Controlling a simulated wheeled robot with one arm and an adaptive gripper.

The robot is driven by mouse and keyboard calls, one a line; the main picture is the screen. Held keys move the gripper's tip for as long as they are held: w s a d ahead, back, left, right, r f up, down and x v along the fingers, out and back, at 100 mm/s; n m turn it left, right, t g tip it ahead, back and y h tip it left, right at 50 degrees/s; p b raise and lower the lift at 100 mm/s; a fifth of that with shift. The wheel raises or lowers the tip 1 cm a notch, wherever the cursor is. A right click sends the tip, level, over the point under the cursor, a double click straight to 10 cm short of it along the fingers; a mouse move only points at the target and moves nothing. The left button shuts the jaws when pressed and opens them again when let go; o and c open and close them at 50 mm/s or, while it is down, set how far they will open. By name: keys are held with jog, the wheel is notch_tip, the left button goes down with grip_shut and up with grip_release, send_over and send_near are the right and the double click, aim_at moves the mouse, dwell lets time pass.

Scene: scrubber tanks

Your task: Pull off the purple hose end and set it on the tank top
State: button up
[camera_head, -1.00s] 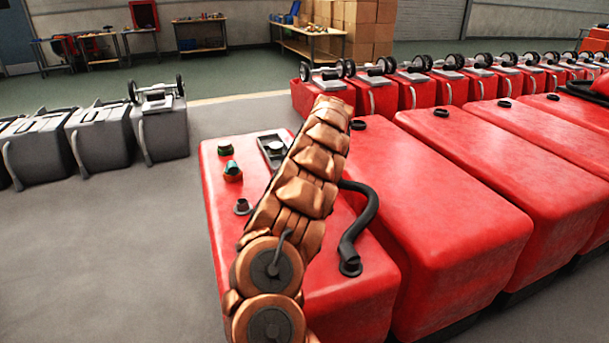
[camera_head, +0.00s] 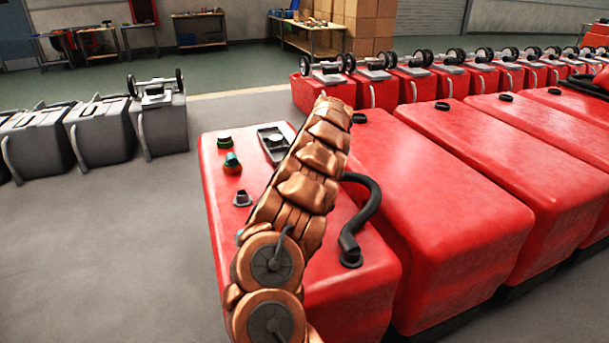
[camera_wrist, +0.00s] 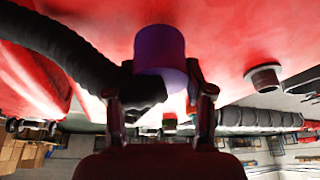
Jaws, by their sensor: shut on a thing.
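The purple hose end (camera_wrist: 160,48) is a short purple cylinder in the middle of the wrist view, against the red tank top (camera_wrist: 225,25). My gripper (camera_wrist: 162,88) has a finger on each side of it and is shut on it. A thick black ribbed hose (camera_wrist: 62,50) runs from upper left to the purple end. I cannot tell whether the purple end still sits on a fitting. In the head view my arm hides the purple end and gripper; the black hose (camera_head: 368,207) curves out right of my arm on the red tank (camera_head: 315,290).
A grey recessed tray (camera_head: 273,143) lies behind. More red tanks (camera_head: 430,200) stand close on the right; open floor lies left.

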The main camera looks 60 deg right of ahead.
jog(key=shift+f+b, duration=0.45)
jog(key=shift+f, duration=0.5)
jog(key=o, duration=1.3)
jog(key=o, duration=0.4)
jog(key=shift+r+p, duration=0.95)
jog(key=shift+r, duration=3.05)
